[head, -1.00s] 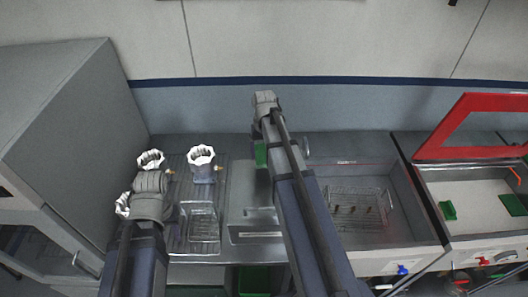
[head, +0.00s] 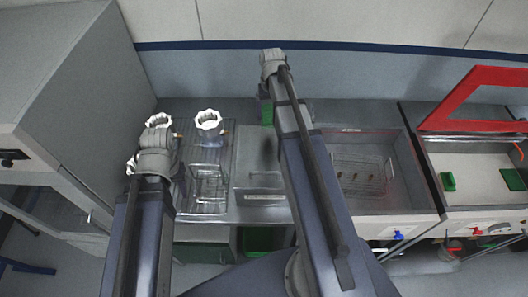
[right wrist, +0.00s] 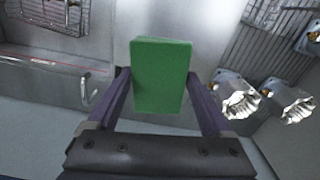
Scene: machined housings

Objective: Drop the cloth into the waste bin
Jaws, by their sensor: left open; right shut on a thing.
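A green block-like piece, apparently the cloth (right wrist: 160,75), is held between the two fingers of my right gripper (right wrist: 158,88). It also shows in the head view (head: 266,112), over the back of the counter and partly hidden by my right arm. My right gripper (head: 270,68) is shut on it. My left gripper (head: 157,150) is over the left of the counter among the housings; its fingertips are hidden by the wrist. A green open container, possibly the waste bin (head: 258,240), shows below the counter's front edge, partly hidden by my right arm.
Silver-rimmed housings (head: 208,124) stand at the counter's left, beside a wire basket (head: 208,187). A sunken basin (head: 395,195) with another basket lies right of my right arm. A red-framed lid (head: 470,100) stands open over a pale tray. A grey cabinet (head: 70,75) blocks the far left.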

